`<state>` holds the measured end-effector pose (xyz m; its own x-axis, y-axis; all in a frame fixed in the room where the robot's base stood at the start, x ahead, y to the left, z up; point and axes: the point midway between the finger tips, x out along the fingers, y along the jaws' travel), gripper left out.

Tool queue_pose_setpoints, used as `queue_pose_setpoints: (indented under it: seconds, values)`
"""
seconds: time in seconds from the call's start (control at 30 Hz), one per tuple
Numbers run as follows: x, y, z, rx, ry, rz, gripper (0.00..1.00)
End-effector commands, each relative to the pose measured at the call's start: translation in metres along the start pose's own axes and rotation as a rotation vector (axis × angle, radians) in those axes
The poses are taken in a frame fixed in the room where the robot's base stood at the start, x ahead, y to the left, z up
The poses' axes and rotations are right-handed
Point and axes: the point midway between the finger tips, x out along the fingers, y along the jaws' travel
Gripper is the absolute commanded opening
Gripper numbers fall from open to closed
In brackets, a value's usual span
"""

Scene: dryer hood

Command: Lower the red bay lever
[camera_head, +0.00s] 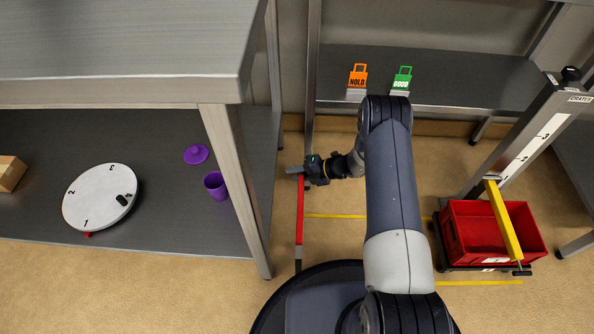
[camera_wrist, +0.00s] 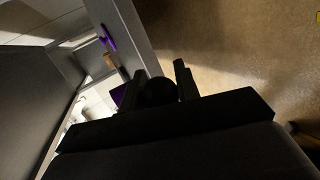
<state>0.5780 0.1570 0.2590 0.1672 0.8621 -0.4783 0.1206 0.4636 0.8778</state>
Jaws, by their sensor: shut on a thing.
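The red bay lever (camera_head: 299,212) is a long narrow red bar with a grey lower end, left of my arm in the head view. My gripper (camera_head: 297,171) is at the bar's upper end in that view. In the wrist view, a dark round knob (camera_wrist: 158,92) sits between the two fingers of my gripper (camera_wrist: 161,80). The fingers are shut on this knob, which looks to be the lever's end. My gripper hides the knob in the head view.
A steel table leg (camera_head: 236,185) stands close left of the lever. A purple cup (camera_head: 216,186) and a numbered white disc (camera_head: 100,196) are on the lower shelf. A red crate (camera_head: 485,232) under a yellow bar (camera_head: 503,222) is at right. Open floor lies between.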

Motion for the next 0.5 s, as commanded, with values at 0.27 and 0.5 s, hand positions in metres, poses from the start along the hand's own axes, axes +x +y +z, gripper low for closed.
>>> queue_pose_setpoints:
  seconds: [0.27, 0.5]
  values:
    - [0.0076, -0.0153, -0.0058, 0.005, 0.011, -0.004, 0.0]
    - [0.0081, -0.0169, -0.0061, 0.005, 0.01, -0.007, 0.0]
